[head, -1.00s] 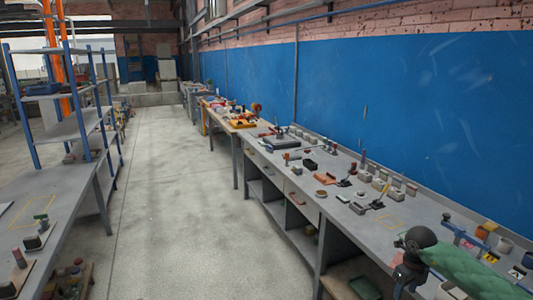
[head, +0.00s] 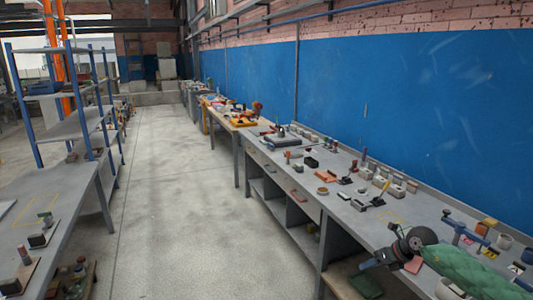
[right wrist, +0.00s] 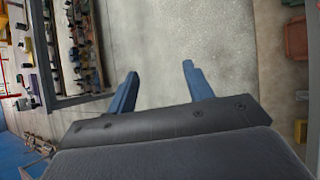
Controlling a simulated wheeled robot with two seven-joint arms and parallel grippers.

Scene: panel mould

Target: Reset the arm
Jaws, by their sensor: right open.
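My right gripper (head: 376,262) shows at the lower right of the head view, in front of the right workbench's near edge, with its arm in a green sleeve (head: 480,272) behind it. In the right wrist view its two blue fingers (right wrist: 158,88) stand wide apart with only grey floor between them, so it is open and empty. My left gripper is in neither view.
The right workbench (head: 395,212) carries many small blocks, tools and parts and runs along a blue wall. A left bench (head: 75,185) and blue-posted shelves (head: 75,128) stand opposite. The concrete aisle (head: 180,220) between them is clear.

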